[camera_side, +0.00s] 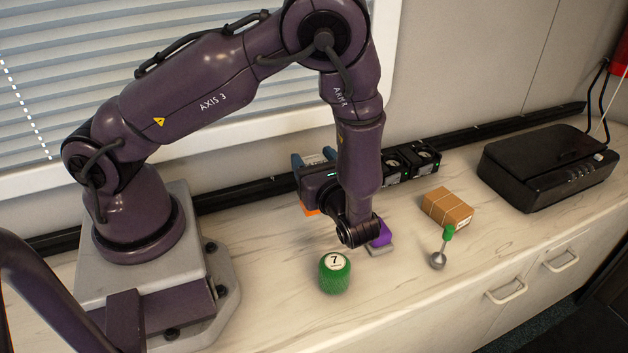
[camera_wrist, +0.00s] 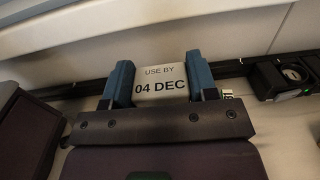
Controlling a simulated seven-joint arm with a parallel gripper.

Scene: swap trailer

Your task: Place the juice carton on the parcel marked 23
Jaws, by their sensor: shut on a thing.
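My gripper (camera_wrist: 160,72) has its two blue fingers shut on a pale carton (camera_wrist: 161,87) printed "USE BY 04 DEC" in the wrist view. In the side view my gripper (camera_side: 314,160) is behind the arm's last link, near the back rail, and hides most of the carton. A small orange patch shows just below it; I cannot tell whether it is part of the carton. A brown parcel (camera_side: 447,207) tied with string lies on the counter to the right of the gripper. Its number cannot be read.
A green ribbed container (camera_side: 334,275) marked 7 stands in front.

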